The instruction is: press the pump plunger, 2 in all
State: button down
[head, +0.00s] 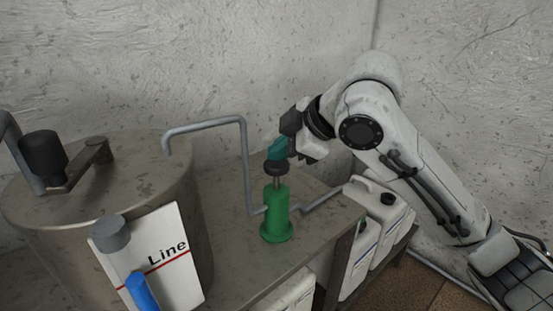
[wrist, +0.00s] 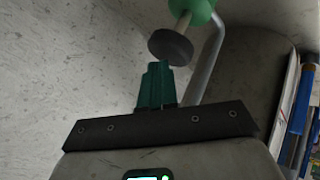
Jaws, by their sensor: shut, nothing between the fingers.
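The pump has a green body (head: 276,214) standing upright on a metal shelf, with a pale rod rising to a dark round plunger knob (head: 275,168). A length of rod shows between body and knob, so the plunger is up. My gripper (head: 277,150), with teal fingers, is shut and empty just above the knob. In the wrist view the fingertips (wrist: 156,66) are close to the plunger knob (wrist: 170,47); I cannot tell if they touch. The rod and part of the green body (wrist: 200,10) show beyond it there.
A bent grey pipe (head: 246,150) runs from the pump's base over to a large metal drum (head: 185,190) on the left. A white sign (head: 165,262) reading "Line" is on the drum's front. A wall is behind.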

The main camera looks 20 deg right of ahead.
aim_at(280, 165)
jog(key=shift+f+b, duration=0.75)
jog(key=shift+f, duration=0.6)
dwell(0.9)
jog(key=shift+r, duration=0.1)
jog(key=shift+r+p, duration=2.05)
jog(key=shift+r, duration=0.25)
notch_tip(280, 165, up, 5)
jog(key=p, duration=0.4)
